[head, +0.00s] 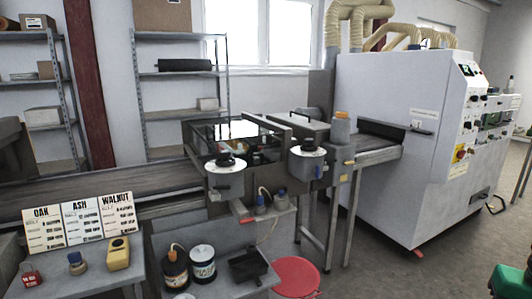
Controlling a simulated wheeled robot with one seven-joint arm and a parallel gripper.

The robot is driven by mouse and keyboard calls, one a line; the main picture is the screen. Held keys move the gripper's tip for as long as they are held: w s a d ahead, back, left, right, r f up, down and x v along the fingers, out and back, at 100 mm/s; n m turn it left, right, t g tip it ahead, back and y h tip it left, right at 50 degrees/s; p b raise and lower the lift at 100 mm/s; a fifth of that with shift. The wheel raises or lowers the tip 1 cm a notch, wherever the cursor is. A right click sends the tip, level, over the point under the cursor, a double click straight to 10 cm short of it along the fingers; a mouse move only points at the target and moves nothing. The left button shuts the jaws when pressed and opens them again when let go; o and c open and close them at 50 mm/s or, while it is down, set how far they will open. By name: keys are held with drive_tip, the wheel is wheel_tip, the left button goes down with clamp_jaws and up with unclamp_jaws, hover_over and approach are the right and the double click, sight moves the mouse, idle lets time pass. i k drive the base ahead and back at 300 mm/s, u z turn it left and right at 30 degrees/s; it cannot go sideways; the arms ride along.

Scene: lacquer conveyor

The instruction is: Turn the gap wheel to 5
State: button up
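Two round white dials with black knobs on top sit on the front of the roller machine over the conveyor. The left dial (224,163) is at the middle of the head view, and the right dial (307,151) is a little further right. Their markings are too small to read, so I cannot tell which is the gap wheel or where it is set. My gripper is not in view.
A bench with cans (202,263), a black tray (249,266) and a bottle stands in front. Cards for oak, ash and walnut (83,221) stand at left. A red round lid (296,277) is low down. A large white machine (391,140) stands right, with open floor before it.

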sight(225, 158)
drive_tip(key=z, duration=0.2)
drive_tip(key=i, duration=0.9)
drive_tip(key=u, duration=0.05)
